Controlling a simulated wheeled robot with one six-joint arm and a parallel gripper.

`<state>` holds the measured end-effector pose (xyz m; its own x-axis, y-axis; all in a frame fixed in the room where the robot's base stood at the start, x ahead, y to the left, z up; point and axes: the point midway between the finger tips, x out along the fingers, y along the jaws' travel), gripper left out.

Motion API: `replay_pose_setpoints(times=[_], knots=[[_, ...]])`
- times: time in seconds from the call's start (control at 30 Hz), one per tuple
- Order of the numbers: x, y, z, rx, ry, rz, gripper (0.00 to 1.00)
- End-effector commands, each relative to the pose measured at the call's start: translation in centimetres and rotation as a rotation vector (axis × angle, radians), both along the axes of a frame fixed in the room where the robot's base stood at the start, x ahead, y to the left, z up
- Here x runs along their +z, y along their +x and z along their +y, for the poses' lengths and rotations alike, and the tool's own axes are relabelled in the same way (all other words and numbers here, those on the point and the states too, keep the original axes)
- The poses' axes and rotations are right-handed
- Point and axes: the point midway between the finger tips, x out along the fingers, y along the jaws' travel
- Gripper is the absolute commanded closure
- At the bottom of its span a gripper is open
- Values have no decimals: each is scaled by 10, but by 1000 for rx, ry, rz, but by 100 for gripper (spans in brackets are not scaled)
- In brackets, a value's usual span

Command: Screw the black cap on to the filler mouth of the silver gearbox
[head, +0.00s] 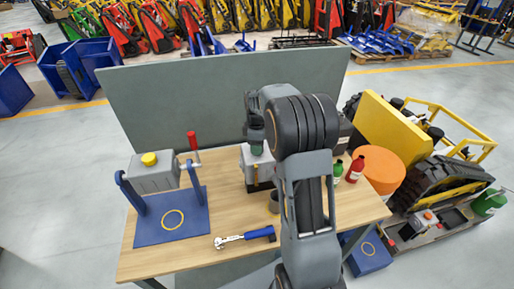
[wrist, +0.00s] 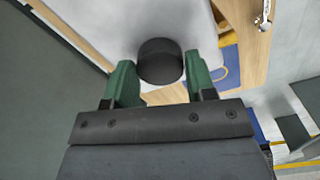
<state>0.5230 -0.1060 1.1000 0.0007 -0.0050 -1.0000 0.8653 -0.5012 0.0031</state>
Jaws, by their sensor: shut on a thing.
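The black cap (wrist: 160,60) is between the green fingers of my gripper (wrist: 160,82) in the wrist view, and my gripper is shut on it. In the head view my gripper (head: 256,145) points down over the silver gearbox (head: 257,167), which my arm partly hides. The gearbox's pale top (wrist: 175,20) lies beneath the cap in the wrist view. The filler mouth is hidden, and I cannot tell whether the cap touches it or how it sits on it.
A grey gearbox with a yellow cap (head: 150,159) hangs in a blue stand (head: 171,216) at the left, with a red-handled crank (head: 192,141). A blue-handled wrench (head: 245,237) lies in front. Green (head: 338,171) and red (head: 355,168) bottles stand right. A grey panel (head: 220,95) backs the bench.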

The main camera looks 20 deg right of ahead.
Motion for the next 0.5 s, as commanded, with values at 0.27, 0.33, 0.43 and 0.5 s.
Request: replay_pose_setpoints(times=[0.27, 0.33, 0.43, 0.5], knots=[[0, 0, 0, -409, 0, -2, 69], [0, 0, 0, -468, 0, -2, 69], [0, 0, 0, -515, 0, -3, 69], [0, 0, 0, -527, 0, -3, 69]])
